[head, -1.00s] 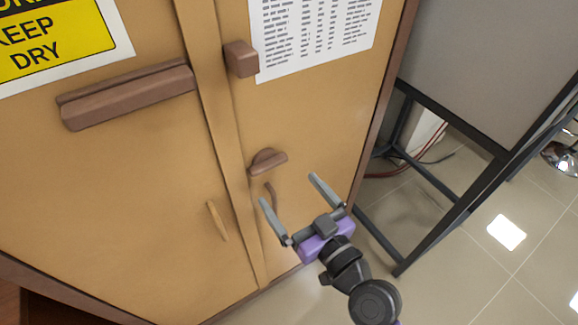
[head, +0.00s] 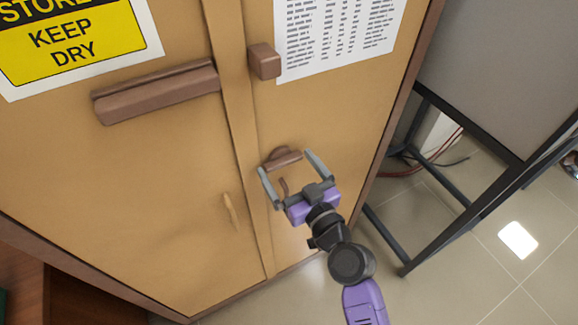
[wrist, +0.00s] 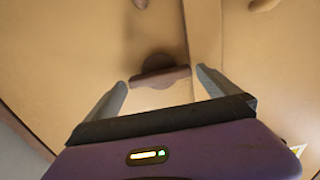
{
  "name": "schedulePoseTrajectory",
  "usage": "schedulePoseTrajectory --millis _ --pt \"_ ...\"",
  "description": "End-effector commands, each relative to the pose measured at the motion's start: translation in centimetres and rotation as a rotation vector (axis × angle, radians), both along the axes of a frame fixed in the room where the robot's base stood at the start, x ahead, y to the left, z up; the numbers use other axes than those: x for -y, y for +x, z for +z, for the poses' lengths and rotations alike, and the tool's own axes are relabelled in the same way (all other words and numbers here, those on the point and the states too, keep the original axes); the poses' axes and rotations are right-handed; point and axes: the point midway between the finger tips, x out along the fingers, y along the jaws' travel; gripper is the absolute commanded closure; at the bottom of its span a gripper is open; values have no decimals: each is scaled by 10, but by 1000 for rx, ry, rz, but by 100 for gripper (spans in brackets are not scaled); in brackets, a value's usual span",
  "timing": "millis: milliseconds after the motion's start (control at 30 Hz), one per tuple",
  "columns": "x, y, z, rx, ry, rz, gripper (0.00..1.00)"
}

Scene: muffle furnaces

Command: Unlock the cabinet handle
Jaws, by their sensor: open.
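The tan two-door cabinet (head: 160,150) is closed in front of me. A small brown turn handle with a round base (head: 284,158) sits on the right door near the middle seam. In the wrist view the handle (wrist: 160,77) lies just ahead of the fingertips and its bar runs roughly across the gap. My gripper (head: 290,162) is open and empty, with one finger on each side of the handle in the head view. I cannot tell whether a finger touches it. In the wrist view the gripper (wrist: 162,80) shows both grey fingers spread apart.
A long brown bar (head: 157,94) is on the left door and a brown block (head: 264,61) on the right door, above the handle. A curved pull (head: 230,212) is on the left door. A dark-framed stand (head: 475,150) is at the right, with tiled floor below.

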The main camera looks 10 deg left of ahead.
Motion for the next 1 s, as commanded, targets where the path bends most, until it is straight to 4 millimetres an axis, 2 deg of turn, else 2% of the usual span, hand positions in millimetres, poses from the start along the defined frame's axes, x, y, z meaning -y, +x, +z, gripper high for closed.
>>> schedulePoseTrajectory --millis 33,200,267,300,667,1000 --pt "0 0 0 0 0 0 6" --pt "0 0 0 0 0 0 39" --pt "0 0 0 0 0 0 51" --pt "0 0 0 0 0 0 53" --pt "0 0 0 -40 59 0 53" --pt "2 1 -1 -187 278 -1 53"
